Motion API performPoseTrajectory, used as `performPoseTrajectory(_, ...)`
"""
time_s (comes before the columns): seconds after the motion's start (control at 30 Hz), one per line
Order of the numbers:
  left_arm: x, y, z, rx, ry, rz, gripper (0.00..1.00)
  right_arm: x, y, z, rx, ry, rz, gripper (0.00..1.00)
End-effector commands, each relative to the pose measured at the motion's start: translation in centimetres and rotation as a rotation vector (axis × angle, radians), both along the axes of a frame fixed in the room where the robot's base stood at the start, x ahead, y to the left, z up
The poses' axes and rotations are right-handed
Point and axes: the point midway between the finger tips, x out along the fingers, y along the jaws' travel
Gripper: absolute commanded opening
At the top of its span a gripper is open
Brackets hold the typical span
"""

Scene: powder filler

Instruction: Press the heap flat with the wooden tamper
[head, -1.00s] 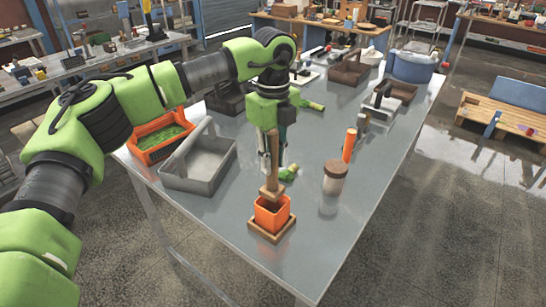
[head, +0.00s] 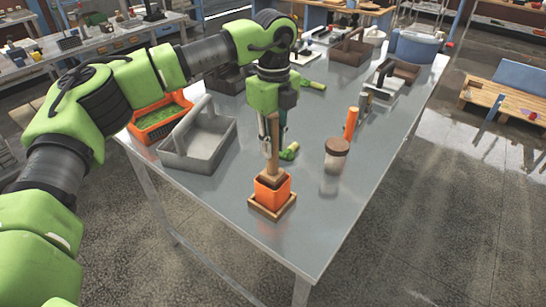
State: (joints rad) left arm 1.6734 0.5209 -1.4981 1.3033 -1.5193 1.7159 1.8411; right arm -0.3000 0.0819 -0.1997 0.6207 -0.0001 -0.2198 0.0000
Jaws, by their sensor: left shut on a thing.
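The wooden tamper (head: 274,160) stands upright with its lower end inside the orange square cup (head: 269,192). The cup sits on a wooden tray (head: 284,207) near the table's front corner. My left gripper (head: 272,140) is above the cup, shut on the tamper's handle, pointing down. The heap inside the cup is hidden by the cup walls and the tamper head. My right gripper is not in view.
A jar with a brown lid (head: 335,156) and an orange cylinder (head: 351,123) stand to the right. A grey carrier (head: 203,148) and an orange crate with green contents (head: 160,118) are at left. A green item (head: 289,151) lies behind the tamper. The front right tabletop is clear.

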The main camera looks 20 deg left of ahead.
Motion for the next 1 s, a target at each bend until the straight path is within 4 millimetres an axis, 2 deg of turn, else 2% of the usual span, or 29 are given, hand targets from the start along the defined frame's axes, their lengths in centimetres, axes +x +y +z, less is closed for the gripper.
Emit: performPoseTrajectory(1.0,0.0,0.0,-6.6,-0.001,0.000,0.000,0.01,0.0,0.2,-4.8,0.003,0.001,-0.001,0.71)
